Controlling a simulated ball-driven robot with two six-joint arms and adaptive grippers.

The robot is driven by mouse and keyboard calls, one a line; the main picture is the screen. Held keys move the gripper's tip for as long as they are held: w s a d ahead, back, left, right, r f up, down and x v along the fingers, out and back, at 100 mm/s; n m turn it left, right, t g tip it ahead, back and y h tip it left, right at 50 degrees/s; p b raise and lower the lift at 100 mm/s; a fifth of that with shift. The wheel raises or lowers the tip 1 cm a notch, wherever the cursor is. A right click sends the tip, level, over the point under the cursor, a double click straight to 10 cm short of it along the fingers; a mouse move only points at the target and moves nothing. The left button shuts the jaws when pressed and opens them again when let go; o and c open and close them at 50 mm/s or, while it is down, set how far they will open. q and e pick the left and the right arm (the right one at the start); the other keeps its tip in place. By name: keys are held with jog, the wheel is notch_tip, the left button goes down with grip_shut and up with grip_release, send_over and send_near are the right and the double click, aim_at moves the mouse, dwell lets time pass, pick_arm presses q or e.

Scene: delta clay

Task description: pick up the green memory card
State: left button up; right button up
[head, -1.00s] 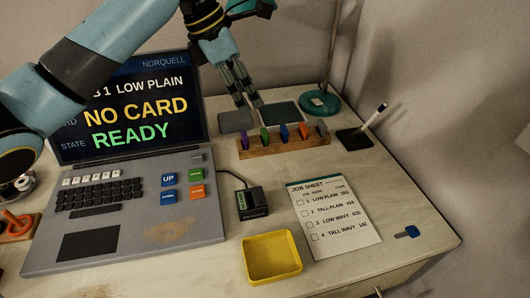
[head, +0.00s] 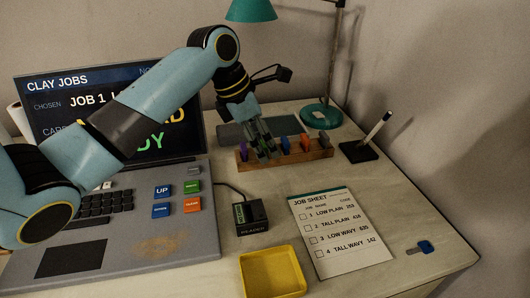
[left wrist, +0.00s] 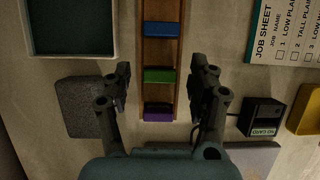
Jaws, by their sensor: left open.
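The green memory card (left wrist: 159,76) stands in a wooden rack (head: 300,157) between the blue card (left wrist: 161,28) and the purple card (left wrist: 158,108). In the head view my fingers hide most or all of the green card. My left gripper (head: 264,152) points down at the rack. It is open and empty, and in the left wrist view its fingertips (left wrist: 162,74) lie on either side of the green card, apart from it. How far above the card the fingertips are is hard to tell. My right gripper is not in view.
Orange (head: 305,142) and grey (head: 324,137) cards stand at the rack's right end. A small black card reader (head: 251,228), yellow tray (head: 270,275) and job sheet (head: 330,235) lie in front. A laptop (head: 185,235) is left, a pen stand (head: 358,152) right.

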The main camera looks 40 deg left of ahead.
pick_arm(q)
jog(key=shift+r, duration=0.1)
jog(key=c, duration=0.7)
jog(key=shift+c, duration=0.6)
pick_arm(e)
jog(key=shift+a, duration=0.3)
pick_arm(q)
jog(key=shift+r, duration=0.1)
